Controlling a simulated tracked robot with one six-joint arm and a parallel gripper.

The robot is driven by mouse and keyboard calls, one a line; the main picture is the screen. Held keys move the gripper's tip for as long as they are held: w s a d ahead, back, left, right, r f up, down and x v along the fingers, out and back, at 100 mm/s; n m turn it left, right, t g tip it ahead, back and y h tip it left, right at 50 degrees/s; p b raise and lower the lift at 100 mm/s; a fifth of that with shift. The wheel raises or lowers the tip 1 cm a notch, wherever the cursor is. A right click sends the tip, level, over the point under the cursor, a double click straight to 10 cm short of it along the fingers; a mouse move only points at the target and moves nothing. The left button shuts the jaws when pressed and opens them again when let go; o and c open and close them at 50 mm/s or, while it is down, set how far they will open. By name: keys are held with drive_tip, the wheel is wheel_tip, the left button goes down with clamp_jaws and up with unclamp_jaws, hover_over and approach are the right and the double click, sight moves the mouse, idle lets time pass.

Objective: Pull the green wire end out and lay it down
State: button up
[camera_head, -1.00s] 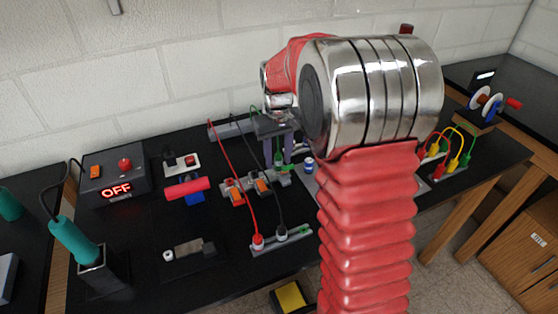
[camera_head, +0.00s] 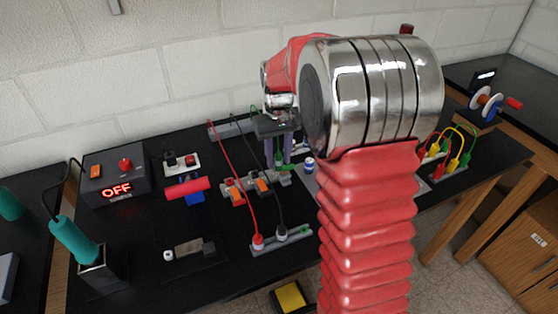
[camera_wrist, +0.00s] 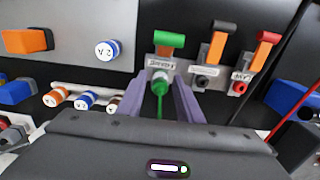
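The green wire end (camera_wrist: 159,84) is in the middle of the wrist view, upright in front of a connector with a green-topped lever (camera_wrist: 168,39). The green wire runs down from it toward my gripper body. My gripper (camera_wrist: 161,87) has its two purple fingers on either side of this wire end. The fingertips are very close to it; whether they press on it is not clear. In the camera_head view, my gripper (camera_head: 280,155) points down at the back of the black bench, and a green bit shows between the fingers. The connector there is mostly hidden.
Connectors with a black-topped lever (camera_wrist: 225,27) and a red-topped lever (camera_wrist: 268,38) stand close on the right. A blue-white can marked 2A (camera_wrist: 108,49) is on the left. Red and black wires (camera_head: 226,170) loop close by. A power box reading OFF (camera_head: 116,176) stands left.

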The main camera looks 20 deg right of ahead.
sight(278, 154)
clamp_jaws()
drive_tip(key=shift+r, duration=1.15)
drive_tip(key=shift+r, duration=1.4)
drive_tip(key=shift+r, duration=0.5)
